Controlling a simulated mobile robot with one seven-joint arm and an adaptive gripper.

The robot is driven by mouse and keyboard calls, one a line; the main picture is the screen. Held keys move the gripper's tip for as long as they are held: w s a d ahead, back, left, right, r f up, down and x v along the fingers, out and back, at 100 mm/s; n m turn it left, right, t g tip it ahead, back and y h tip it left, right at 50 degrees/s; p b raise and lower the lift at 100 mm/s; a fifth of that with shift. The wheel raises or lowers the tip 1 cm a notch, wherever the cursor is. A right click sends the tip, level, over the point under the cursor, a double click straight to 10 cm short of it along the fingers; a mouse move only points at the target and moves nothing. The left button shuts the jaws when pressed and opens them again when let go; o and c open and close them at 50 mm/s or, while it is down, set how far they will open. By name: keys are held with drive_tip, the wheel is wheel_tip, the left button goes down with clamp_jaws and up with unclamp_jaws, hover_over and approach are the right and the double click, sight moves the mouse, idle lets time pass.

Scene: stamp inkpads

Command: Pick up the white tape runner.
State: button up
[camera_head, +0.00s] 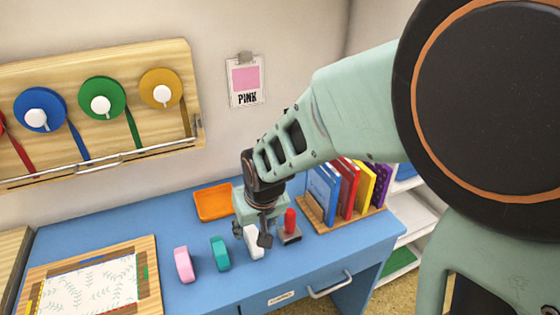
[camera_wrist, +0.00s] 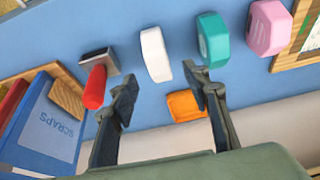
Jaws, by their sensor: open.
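The white tape runner (camera_head: 254,243) stands on the blue desk, between the teal one and a red-handled stamp. In the wrist view the white tape runner (camera_wrist: 155,55) shows whole, beyond my fingertips and roughly between their lines. My gripper (camera_head: 253,231) is above and close to it in the head view, partly covering it. In the wrist view my gripper (camera_wrist: 160,85) has its two fingers spread apart with nothing between them. I cannot tell the exact height of the fingers over the desk.
A teal tape runner (camera_head: 220,253) and a pink one (camera_head: 184,264) stand to the left. The red-handled stamp (camera_head: 290,226) is close on the right. An orange tray (camera_head: 213,203) lies behind. Books (camera_head: 347,186) stand in a rack at the right.

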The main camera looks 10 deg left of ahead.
sight(253, 233)
drive_tip(key=shift+x, duration=3.6)
drive_tip(key=shift+w+d, duration=0.1)
drive_tip(key=shift+w, duration=0.1)
drive_tip(key=shift+c, duration=0.2)
drive_tip(key=shift+r, duration=0.1)
clamp_jaws()
